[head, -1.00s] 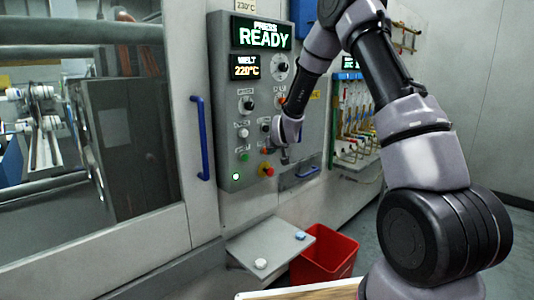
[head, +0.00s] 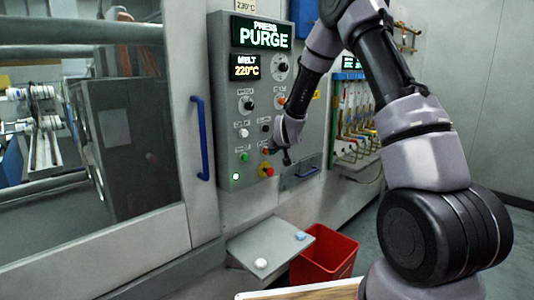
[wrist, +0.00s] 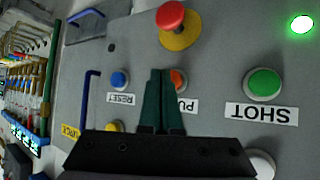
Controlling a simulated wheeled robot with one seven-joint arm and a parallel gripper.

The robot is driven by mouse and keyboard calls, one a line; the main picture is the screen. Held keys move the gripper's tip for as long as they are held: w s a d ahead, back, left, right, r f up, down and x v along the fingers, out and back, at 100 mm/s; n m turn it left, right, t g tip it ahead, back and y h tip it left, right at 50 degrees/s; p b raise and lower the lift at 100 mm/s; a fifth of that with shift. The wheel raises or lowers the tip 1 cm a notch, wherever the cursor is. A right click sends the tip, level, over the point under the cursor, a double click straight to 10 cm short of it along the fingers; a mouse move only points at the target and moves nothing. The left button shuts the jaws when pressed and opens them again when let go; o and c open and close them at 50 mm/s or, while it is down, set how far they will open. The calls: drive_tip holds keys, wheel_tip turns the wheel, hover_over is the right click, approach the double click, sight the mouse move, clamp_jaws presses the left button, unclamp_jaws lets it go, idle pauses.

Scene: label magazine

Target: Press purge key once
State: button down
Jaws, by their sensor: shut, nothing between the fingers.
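The purge key (wrist: 178,79) is an orange-red round button with a label reading "PU", the rest hidden behind my gripper. It shows in the wrist view, partly covered by the right finger. My gripper (wrist: 161,74) is shut and empty, its dark green fingertips in front of or beside the key. I cannot tell whether they touch it. In the head view my gripper (head: 270,150) is at the lower part of the grey control panel (head: 229,130). The panel's display (head: 262,33) reads "PRESS PURGE" in the head view.
Around the key are the green SHOT button (wrist: 264,83), the blue RESET button (wrist: 120,79) and a red mushroom button (wrist: 171,15) on a yellow base. A green lamp (wrist: 301,24) is lit. A blue door handle (head: 200,138) stands left of the panel; a red bin (head: 326,258) is below.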

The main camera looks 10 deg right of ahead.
drive_tip(key=shift+s+d, duration=0.2)
drive_tip(key=shift+s+d, duration=0.7)
drive_tip(key=shift+s, duration=0.3)
drive_tip(key=shift+s+d, duration=0.65)
drive_tip(key=shift+s, duration=0.3)
drive_tip(key=s+d+r+m+g, duration=0.1)
drive_tip(key=s+d+r, duration=0.1)
drive_tip(key=s+r, duration=0.5)
drive_tip(key=s+d+r+m, duration=0.1)
drive_tip(key=s+r, duration=0.5)
drive_tip(key=r, duration=0.4)
drive_tip(key=s+d+r+m+g, duration=0.1)
drive_tip(key=s+r, duration=0.2)
drive_tip(key=s, duration=0.9)
drive_tip(key=s+d+r+m+g+y, duration=0.1)
drive_tip(key=s+r, duration=0.3)
drive_tip(key=s, duration=0.9)
drive_tip(key=shift+s+r+m+g, duration=0.15)
drive_tip(key=shift+r+m+g, duration=0.2)
drive_tip(key=shift+m, duration=0.35)
drive_tip(key=shift+f, duration=0.1)
